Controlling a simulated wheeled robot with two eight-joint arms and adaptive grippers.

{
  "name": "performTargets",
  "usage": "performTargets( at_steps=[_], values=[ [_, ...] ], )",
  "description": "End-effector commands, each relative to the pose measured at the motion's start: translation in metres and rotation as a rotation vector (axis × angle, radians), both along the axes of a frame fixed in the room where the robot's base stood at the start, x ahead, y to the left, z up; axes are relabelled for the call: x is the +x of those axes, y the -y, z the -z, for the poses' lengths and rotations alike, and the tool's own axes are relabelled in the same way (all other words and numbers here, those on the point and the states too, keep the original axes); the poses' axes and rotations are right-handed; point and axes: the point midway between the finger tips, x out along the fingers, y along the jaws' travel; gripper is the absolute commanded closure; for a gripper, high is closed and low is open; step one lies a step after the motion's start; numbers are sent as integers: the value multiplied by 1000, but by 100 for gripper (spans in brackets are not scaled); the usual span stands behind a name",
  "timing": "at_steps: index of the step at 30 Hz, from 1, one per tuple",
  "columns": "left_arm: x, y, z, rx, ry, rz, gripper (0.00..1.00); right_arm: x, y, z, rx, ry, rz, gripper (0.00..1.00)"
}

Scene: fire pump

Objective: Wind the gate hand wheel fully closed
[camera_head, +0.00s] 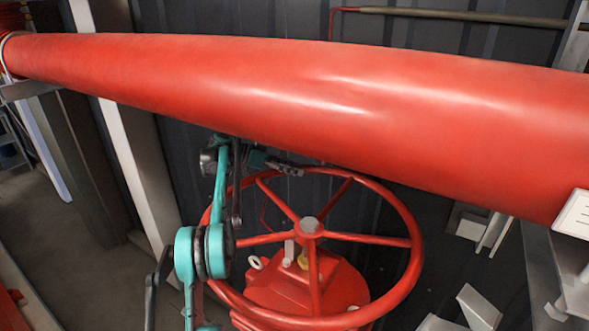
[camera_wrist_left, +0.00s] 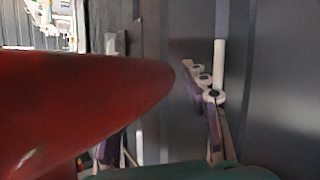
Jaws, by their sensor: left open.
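The red gate hand wheel (camera_head: 412,250) shows in the lower middle of the head view, with spokes meeting at a grey hub (camera_head: 309,227). It sits above a red valve body (camera_head: 300,291). My left arm comes up across the wheel's left side. My left gripper (camera_head: 288,168) is at the wheel's far rim, below the big pipe, and is small and partly hidden there. It is open. In the left wrist view, a pale and purple finger shows at the right, and a large red surface (camera_wrist_left: 75,105) covers the left. I cannot tell whether the gripper touches the rim. My right gripper is not in view.
A thick red pipe (camera_head: 300,95) runs across the head view above the wheel, close over my left gripper. A pale post (camera_head: 140,165) stands at the left. Grey brackets (camera_head: 478,305) are at the lower right. A dark corrugated wall is behind.

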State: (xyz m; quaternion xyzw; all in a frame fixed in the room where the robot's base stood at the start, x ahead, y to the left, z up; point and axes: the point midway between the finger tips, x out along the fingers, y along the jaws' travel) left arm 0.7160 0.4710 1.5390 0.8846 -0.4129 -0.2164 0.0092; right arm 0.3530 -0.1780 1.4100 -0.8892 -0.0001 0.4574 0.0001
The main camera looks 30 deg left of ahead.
Motion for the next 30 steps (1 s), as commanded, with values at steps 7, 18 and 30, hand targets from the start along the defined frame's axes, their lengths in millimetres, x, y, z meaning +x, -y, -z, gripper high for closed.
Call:
performTargets(
  at_steps=[7,18,30],
  values=[
    [-23,-32,-15,0,0,-5,54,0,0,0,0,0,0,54],
    [-39,-52,-26,0,0,0,54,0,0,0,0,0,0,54],
    [-40,-58,-32,-38,-84,-93,100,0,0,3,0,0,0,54]
  ],
)
